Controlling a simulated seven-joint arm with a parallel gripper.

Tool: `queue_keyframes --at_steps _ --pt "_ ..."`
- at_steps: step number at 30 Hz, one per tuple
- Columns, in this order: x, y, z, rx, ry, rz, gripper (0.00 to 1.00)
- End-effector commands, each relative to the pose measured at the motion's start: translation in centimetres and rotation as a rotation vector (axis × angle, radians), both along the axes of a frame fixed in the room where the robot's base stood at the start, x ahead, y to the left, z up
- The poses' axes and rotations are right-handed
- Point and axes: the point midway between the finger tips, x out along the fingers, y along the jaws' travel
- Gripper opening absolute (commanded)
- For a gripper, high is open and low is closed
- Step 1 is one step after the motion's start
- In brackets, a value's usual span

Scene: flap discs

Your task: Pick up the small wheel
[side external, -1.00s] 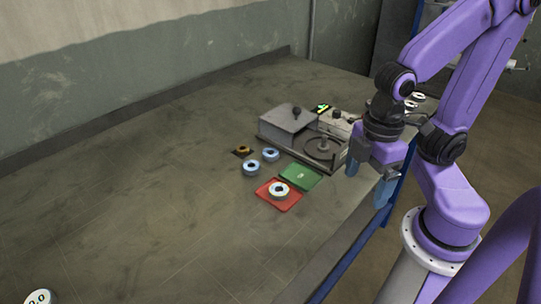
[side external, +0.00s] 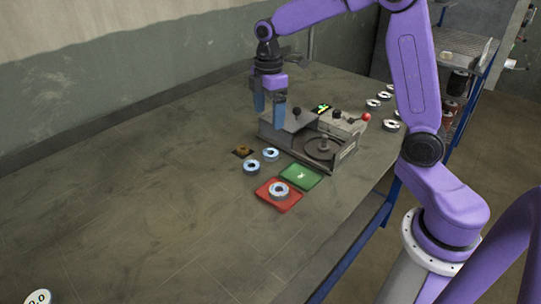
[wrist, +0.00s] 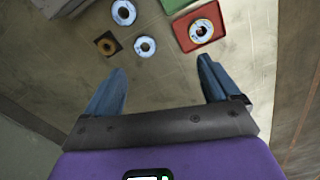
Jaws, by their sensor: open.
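Several ring-shaped wheels lie ahead of my gripper; which is the small one is not certain. Two pale blue-and-white wheels lie loose on the table: one (side external: 251,167) nearer the red tray's left side, also in the wrist view (wrist: 145,53), and one (side external: 270,154) nearer the machine, also in the wrist view (wrist: 123,13). An orange-brown wheel (side external: 243,150) lies on a dark square, also in the wrist view (wrist: 107,44). Another blue-and-white wheel (side external: 279,190) sits on a red tray (side external: 291,204). My gripper (side external: 268,109) is open, empty and above the table; its fingers point down.
A green tray (side external: 303,177) adjoins the red tray. A grey machine (side external: 291,129) with a round plate and a red knob stands close to my gripper. Several more wheels (side external: 372,102) lie at the table's right edge. The left of the table is mostly clear.

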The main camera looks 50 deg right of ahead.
Motion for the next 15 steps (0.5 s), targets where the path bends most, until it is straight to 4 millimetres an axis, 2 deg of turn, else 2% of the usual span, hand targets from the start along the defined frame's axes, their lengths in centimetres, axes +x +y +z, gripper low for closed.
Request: queue_keyframes --at_steps 1,3,6,10,15 --pt "1.3 -1.3 -0.3 -0.001 0.003 0.0 0.89" --pt "2.7 -3.0 -0.5 -0.001 0.004 0.011 0.89" --pt "4.1 -5.0 -0.8 -0.001 0.006 0.024 0.89" --pt "4.9 -6.3 -1.1 -0.001 0.007 0.035 0.89" --pt "5.1 -6.7 -2.5 -0.001 0.01 0.04 0.89"
